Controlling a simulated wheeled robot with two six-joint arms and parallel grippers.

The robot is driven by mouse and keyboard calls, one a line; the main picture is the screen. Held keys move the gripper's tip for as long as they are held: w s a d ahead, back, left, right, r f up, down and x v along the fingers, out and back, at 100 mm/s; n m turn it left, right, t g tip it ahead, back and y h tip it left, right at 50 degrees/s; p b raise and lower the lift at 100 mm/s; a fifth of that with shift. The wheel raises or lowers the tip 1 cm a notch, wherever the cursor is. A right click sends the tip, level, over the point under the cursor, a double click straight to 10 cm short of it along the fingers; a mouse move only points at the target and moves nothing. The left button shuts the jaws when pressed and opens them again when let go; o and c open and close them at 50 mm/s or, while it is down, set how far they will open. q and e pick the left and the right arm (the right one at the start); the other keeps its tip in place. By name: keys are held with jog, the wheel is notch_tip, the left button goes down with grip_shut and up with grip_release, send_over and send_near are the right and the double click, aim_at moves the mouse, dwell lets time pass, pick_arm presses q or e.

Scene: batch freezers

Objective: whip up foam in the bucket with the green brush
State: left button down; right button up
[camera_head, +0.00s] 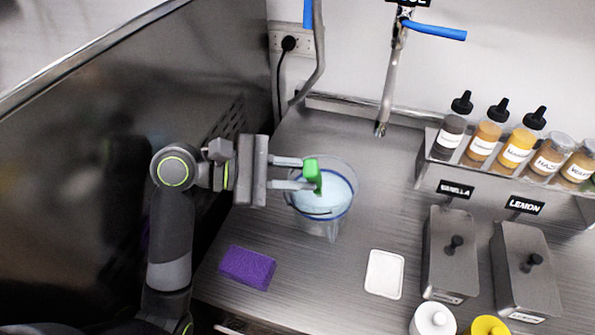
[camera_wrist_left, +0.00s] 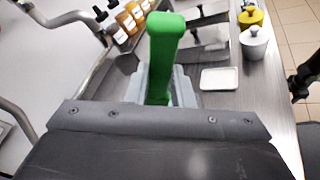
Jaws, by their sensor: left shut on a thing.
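The clear bucket (camera_head: 325,222) stands on the steel counter under the tap and has a blue rim line. Pale bluish-white liquid or foam (camera_head: 338,190) shows inside it. My left gripper (camera_head: 300,173) reaches in from the left over the bucket's rim. It is shut on the green brush (camera_head: 313,176), whose handle stands upright between the fingers. The green handle also shows large in the left wrist view (camera_wrist_left: 162,55). The brush's lower end is hidden, so I cannot tell how deep it sits. My right gripper does not show.
A purple sponge (camera_head: 247,267) and a white tray (camera_head: 384,274) lie on the counter (camera_head: 330,275). Steel lidded containers (camera_head: 452,250) and a bottle rack (camera_head: 475,182) stand right. A tap (camera_head: 388,90) hangs behind the bucket. A steel wall (camera_head: 90,120) is at left.

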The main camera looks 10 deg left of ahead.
pick_arm(q)
jog(key=shift+w+d+f+b, duration=0.15)
jog(key=shift+w+f+b, duration=0.4)
jog(key=shift+f, duration=0.55)
jog(key=shift+w+d+f+b, duration=0.15)
jog(key=shift+w+f+b, duration=0.15)
jog(key=shift+w+f, duration=0.7)
jog(key=shift+w+d+f+b, duration=0.15)
jog(key=shift+w+f+b, duration=0.3)
jog(key=shift+f, duration=0.8)
jog(key=shift+w, duration=0.1)
